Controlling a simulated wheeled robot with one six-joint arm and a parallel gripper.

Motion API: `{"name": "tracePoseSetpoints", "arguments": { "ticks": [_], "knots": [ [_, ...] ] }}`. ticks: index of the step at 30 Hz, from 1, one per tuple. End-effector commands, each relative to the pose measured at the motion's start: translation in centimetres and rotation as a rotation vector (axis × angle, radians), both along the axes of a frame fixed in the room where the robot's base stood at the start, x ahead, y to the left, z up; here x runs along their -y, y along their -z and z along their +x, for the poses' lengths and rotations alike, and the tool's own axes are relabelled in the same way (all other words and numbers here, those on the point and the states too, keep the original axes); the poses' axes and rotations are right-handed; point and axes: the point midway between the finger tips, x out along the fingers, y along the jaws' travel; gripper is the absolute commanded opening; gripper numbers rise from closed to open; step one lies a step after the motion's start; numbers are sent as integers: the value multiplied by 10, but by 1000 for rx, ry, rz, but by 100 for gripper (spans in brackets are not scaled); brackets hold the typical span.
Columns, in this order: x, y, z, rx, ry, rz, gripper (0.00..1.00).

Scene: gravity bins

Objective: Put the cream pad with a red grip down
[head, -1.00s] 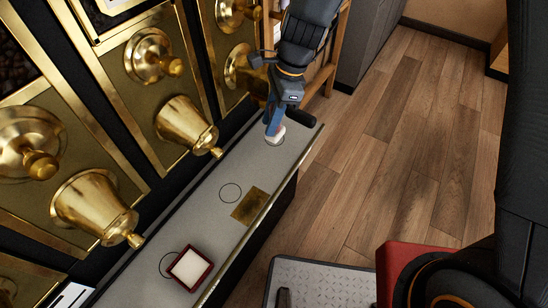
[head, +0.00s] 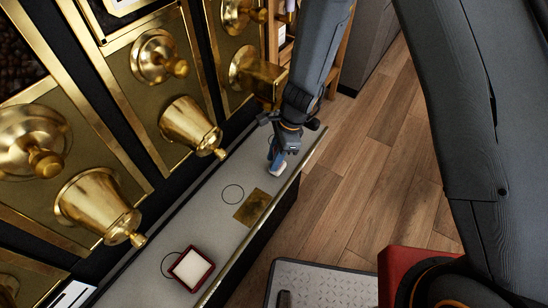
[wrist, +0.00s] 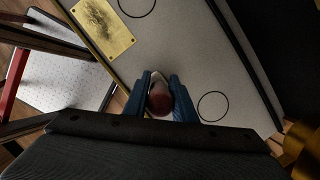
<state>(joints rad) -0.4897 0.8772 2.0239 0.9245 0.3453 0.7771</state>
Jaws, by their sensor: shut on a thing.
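The cream pad (head: 281,174) with a red grip is held in my gripper (head: 276,158), over the far part of the grey counter (head: 205,220). In the wrist view, the dark red grip (wrist: 160,102) sits between the blue fingers of my gripper (wrist: 160,88), and the cream pad's rim (wrist: 157,76) shows beyond it. The pad is near the counter's front edge. I cannot tell whether it touches the surface. A black outlined circle (wrist: 212,106) lies to the right of the pad in the wrist view, apart from it.
A brass plate (head: 252,207) and another outlined circle (head: 232,194) lie on the counter. A dark red square tray with a cream inside (head: 191,269) sits at the near end. Brass bell-shaped spouts (head: 190,127) stick out along the left. Wooden floor (head: 370,160) is clear at right.

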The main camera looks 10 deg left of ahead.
Motion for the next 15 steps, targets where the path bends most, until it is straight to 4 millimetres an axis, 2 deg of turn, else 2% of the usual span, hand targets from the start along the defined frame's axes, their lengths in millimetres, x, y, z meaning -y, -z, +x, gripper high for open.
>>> {"name": "tracePoseSetpoints", "arguments": {
  "ticks": [11,12,15],
  "knots": [
    [0,4,0,0,0,0,0],
    [0,4,0,0,0,0,27],
    [0,3,0,0,0,0,43]
  ]
}}
